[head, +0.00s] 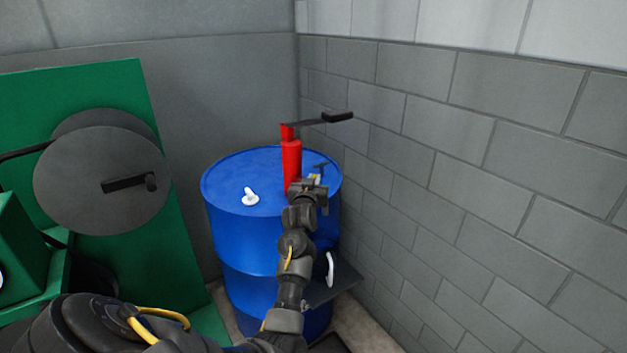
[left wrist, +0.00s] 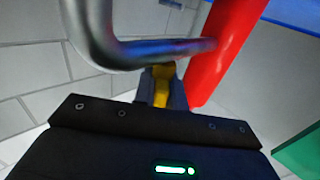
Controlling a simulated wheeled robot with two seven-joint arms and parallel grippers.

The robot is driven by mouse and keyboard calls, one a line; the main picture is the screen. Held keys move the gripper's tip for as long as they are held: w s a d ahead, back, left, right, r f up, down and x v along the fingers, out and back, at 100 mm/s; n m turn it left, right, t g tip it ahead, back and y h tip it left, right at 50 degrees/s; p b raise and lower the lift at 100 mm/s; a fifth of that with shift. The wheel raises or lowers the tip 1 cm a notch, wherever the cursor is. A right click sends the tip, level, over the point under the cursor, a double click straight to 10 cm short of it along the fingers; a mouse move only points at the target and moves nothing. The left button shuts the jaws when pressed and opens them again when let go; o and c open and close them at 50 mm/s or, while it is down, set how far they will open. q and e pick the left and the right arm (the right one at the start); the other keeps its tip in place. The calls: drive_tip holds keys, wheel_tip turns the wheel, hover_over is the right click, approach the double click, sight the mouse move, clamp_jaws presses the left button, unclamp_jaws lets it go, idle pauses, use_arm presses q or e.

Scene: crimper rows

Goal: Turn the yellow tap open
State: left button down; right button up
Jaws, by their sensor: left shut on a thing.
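The yellow tap (left wrist: 161,92) shows in the left wrist view between the two dark fingers of my left gripper (left wrist: 161,98), which is shut on it. In the head view my left gripper (head: 315,184) is at the right side of the red pump (head: 291,165) on the blue drum (head: 235,235). Only a small speck of yellow shows there, as the gripper hides most of the tap. A bent metal pipe (left wrist: 95,35) passes just above the fingers in the left wrist view, next to the red pump body (left wrist: 228,48). My right gripper is not in view.
The pump's crank with a black grip (head: 338,116) stands above the drum. A white fitting (head: 250,196) is on the lid. A white jug-like item (head: 330,269) is on a dark shelf (head: 343,279). A block wall (head: 480,150) is close on the right, a green machine (head: 95,95) on the left.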

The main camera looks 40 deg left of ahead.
use_arm(q)
drive_tip(key=shift+w+d+r+n+g+y+p, duration=0.15)
drive_tip(key=shift+n+g+y+p, duration=0.25)
drive_tip(key=shift+n+g+y, duration=1.2)
drive_tip(key=shift+n+y, duration=0.1)
drive_tip(key=shift+y, duration=0.4)
drive_tip(key=shift+f+n+g+y, duration=0.2)
drive_tip(key=shift+n+g+y, duration=0.7)
drive_tip(key=shift+g, duration=0.2)
drive_tip(key=shift+n+g+y+b, duration=0.5)
drive_tip(key=shift+n+g+b, duration=0.25)
drive_tip(key=shift+g, duration=0.25)
drive_tip(key=n+g+y+b, duration=0.1)
drive_tip(key=n+g+b, duration=0.1)
drive_tip(key=g, duration=0.1)
drive_tip(key=shift+b, duration=0.4)
drive_tip(key=shift+r+y, duration=0.15)
drive_tip(key=shift+y, duration=0.15)
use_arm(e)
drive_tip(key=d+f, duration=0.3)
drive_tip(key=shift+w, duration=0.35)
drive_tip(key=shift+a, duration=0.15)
